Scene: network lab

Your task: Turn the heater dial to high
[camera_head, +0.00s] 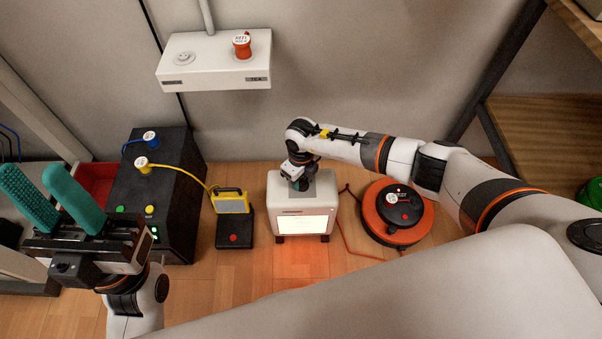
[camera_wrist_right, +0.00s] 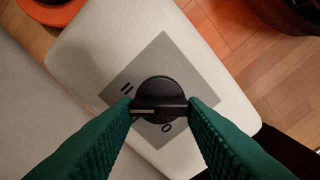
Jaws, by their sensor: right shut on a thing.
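The heater (camera_head: 303,212) is a small white box on the wooden floor, and its front panel glows. In the right wrist view its top (camera_wrist_right: 90,65) carries a grey diamond-shaped label with marks "II" and "O". The black round dial (camera_wrist_right: 158,96) sits at the middle of that label, with a light pointer line toward the left. My right gripper (camera_wrist_right: 160,108) is shut on the dial, with a green finger on each side of its ridge. In the head view my right gripper (camera_head: 302,184) is over the heater's top and the dial is hidden. My left gripper (camera_head: 62,200) is open and empty at the left.
An orange cable reel (camera_head: 376,225) stands right of the heater. A yellow lamp (camera_head: 231,202) on a black box and a black cabinet (camera_head: 177,200) with plugs stand left. A white wall box (camera_head: 205,66) is behind. Floor in front of the heater is clear.

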